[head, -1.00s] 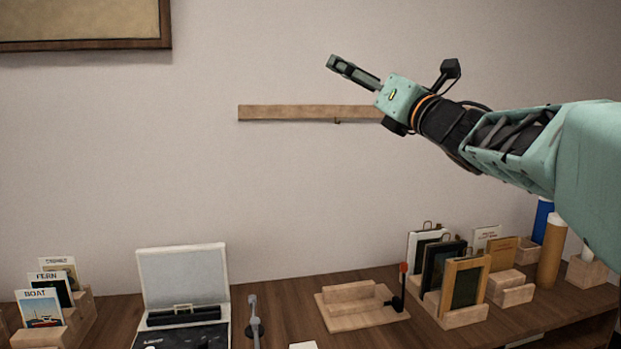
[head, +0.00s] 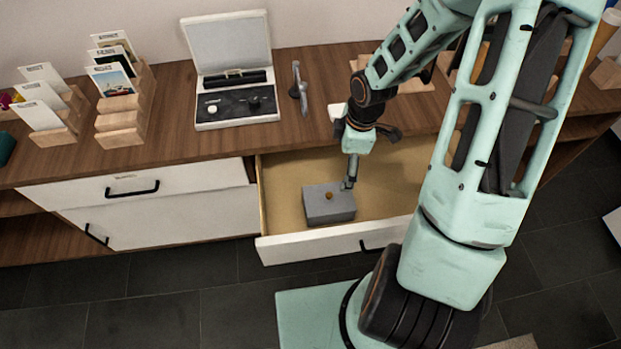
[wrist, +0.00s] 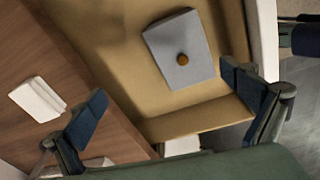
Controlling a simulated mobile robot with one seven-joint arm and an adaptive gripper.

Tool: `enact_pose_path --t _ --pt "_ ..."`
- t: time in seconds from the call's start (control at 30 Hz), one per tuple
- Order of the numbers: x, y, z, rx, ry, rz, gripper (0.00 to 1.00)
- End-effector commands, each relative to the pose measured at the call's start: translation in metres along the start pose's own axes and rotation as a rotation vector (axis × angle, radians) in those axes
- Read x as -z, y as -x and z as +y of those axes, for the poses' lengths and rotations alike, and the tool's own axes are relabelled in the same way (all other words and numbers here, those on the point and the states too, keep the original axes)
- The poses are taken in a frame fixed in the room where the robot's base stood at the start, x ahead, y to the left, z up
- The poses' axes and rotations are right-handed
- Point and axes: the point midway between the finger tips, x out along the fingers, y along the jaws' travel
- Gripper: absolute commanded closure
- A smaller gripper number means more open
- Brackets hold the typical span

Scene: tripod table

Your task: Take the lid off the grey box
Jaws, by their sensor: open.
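The grey box (head: 329,205) sits inside the open drawer. My gripper (head: 350,184) is over the drawer, close to the box's right side in the head view. In the wrist view its two fingers (wrist: 168,118) are spread wide with nothing between them, and the box lies beyond them. I cannot tell whether a fingertip touches the box.
The open drawer's (head: 285,247) walls surround the box. The drawer floor left of the box is clear.

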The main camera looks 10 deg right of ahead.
Motion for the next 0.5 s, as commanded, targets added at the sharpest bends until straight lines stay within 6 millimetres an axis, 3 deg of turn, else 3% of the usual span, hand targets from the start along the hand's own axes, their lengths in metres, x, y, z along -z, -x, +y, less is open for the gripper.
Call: enact_pose_path --t 0.03,0.13,0.5 --pt "0.001 0.001 -0.013 0.036 -0.024 0.009 0.01" --pt "0.003 -0.005 -0.028 0.075 -0.046 0.015 0.01" --pt "0.005 -0.056 -0.033 0.078 -0.046 0.015 0.01"
